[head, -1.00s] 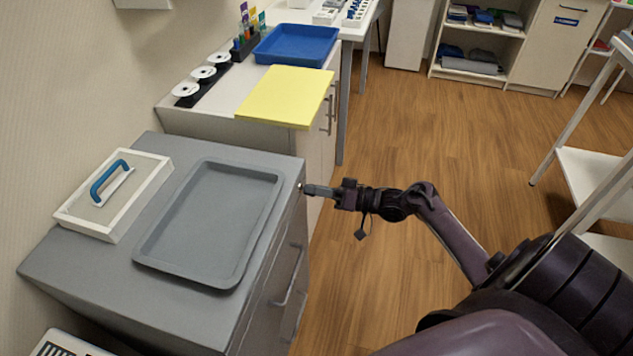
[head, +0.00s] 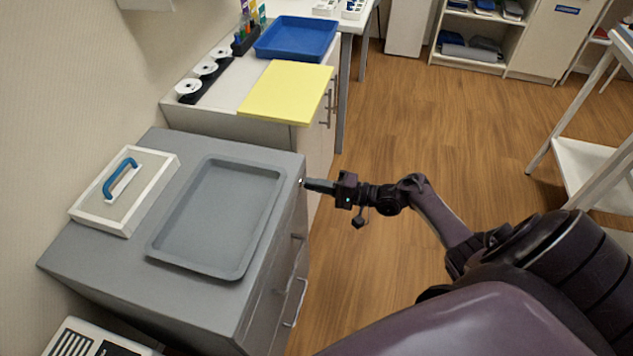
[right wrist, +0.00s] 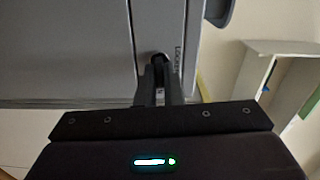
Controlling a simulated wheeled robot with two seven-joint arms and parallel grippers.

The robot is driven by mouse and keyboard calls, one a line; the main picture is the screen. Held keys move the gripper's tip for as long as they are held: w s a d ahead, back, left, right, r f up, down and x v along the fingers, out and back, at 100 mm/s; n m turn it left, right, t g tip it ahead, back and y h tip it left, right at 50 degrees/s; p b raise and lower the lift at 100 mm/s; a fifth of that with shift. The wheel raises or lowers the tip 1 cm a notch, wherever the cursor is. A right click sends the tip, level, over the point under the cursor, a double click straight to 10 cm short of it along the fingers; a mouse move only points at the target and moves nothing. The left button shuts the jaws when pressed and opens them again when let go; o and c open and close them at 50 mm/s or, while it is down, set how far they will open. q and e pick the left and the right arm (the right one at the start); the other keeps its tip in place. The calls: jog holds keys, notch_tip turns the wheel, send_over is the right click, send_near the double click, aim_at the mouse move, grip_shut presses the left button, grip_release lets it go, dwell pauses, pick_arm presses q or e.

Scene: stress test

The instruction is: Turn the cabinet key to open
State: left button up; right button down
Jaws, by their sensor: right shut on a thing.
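The grey cabinet (head: 110,262) stands at the left, its front face turned to the right. My right gripper (head: 309,184) is at the upper far corner of that front. In the right wrist view its two dark fingers (right wrist: 160,82) are shut at a round dark lock (right wrist: 161,57) on the grey front, with lettering beside it that seems to read "LOCKED". The key between the fingers is mostly hidden, and its turn angle cannot be told. My left gripper is out of view.
A grey tray (head: 157,248) and a white framed box lid with a blue handle (head: 120,172) lie on the cabinet top. Metal handles (head: 297,302) stick out of its front. A yellow board (head: 287,92) overhangs the counter beyond.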

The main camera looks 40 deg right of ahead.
jog(key=shift+m, duration=0.5)
jog(key=c, duration=1.6)
grip_release()
jog(key=shift+o, duration=0.2)
jog(key=v, duration=0.8)
jog(key=shift+w, duration=0.1)
